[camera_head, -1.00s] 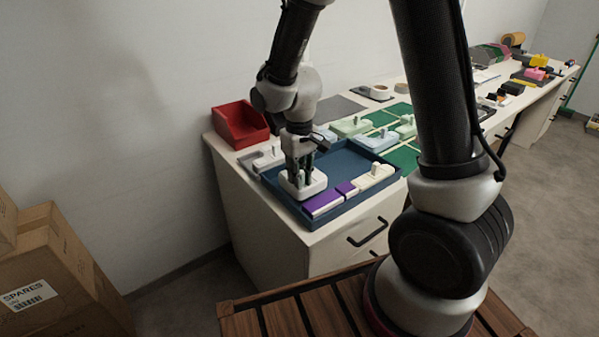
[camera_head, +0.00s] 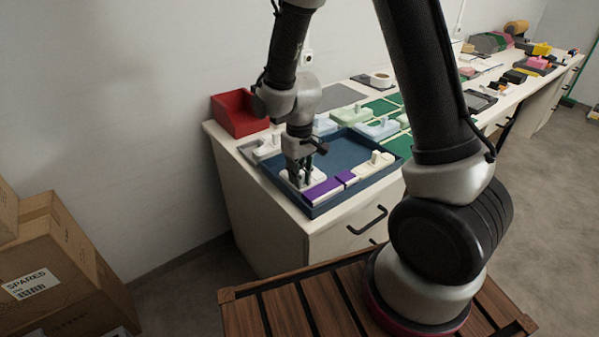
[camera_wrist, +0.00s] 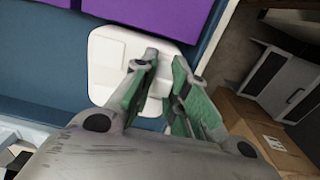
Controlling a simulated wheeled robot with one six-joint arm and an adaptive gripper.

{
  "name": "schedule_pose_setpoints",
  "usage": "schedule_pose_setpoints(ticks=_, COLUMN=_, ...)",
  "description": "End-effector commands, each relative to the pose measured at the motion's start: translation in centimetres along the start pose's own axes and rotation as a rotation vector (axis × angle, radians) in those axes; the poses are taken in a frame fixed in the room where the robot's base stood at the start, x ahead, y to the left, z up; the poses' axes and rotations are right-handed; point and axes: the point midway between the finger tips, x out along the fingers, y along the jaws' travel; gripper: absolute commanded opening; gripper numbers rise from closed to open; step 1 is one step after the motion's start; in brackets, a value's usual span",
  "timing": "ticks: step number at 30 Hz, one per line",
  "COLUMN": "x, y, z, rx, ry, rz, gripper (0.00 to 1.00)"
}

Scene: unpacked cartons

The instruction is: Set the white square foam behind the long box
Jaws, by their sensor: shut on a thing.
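The white square foam (camera_head: 289,177) is at the left end of the blue tray (camera_head: 349,203), and its near part is hidden by the purple-topped long box (camera_head: 322,190). My gripper (camera_head: 304,180) points down over the foam and is shut on its raised grip. In the wrist view the foam (camera_wrist: 108,60) is a pale rounded square beside the purple box (camera_wrist: 160,15). The green-padded fingers (camera_wrist: 158,98) of my gripper cover part of the foam there. I cannot tell whether the foam touches the tray floor.
A shorter purple block (camera_head: 346,178) and a cream piece (camera_head: 374,165) stand in line to the right of the long box. A red bin (camera_head: 240,112) stands behind the tray. The middle of the tray is bare.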

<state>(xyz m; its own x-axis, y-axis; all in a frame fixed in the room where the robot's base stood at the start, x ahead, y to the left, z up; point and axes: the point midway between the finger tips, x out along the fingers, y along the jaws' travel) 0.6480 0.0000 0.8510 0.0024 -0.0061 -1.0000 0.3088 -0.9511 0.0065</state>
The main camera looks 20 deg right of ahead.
Motion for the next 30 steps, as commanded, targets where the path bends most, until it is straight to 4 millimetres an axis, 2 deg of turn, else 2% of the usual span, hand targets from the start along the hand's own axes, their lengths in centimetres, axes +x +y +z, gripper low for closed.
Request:
schedule_pose_setpoints(ticks=1, x=0.1, y=0.0, z=0.0, rx=0.0, ry=0.0, rz=0.0, gripper=0.19)
schedule_pose_setpoints(ticks=4, x=0.0, y=0.0, z=0.0, rx=0.0, ry=0.0, rz=0.0, gripper=0.37)
schedule_pose_setpoints(ticks=5, x=0.0, y=0.0, z=0.0, rx=0.0, ry=0.0, rz=0.0, gripper=0.4)
schedule_pose_setpoints(ticks=13, x=0.0, y=0.0, z=0.0, rx=0.0, ry=0.0, rz=0.0, gripper=0.4)
schedule_pose_setpoints(ticks=17, x=-0.8, y=0.0, z=-0.1, rx=0.0, ry=0.003, rz=0.0, gripper=0.4)
schedule_pose_setpoints(ticks=20, x=-2.4, y=0.0, z=-0.1, rx=0.0, ry=0.006, rz=0.0, gripper=0.4)
schedule_pose_setpoints(ticks=30, x=-9.7, y=0.0, z=-0.1, rx=0.0, ry=0.005, rz=0.0, gripper=0.4)
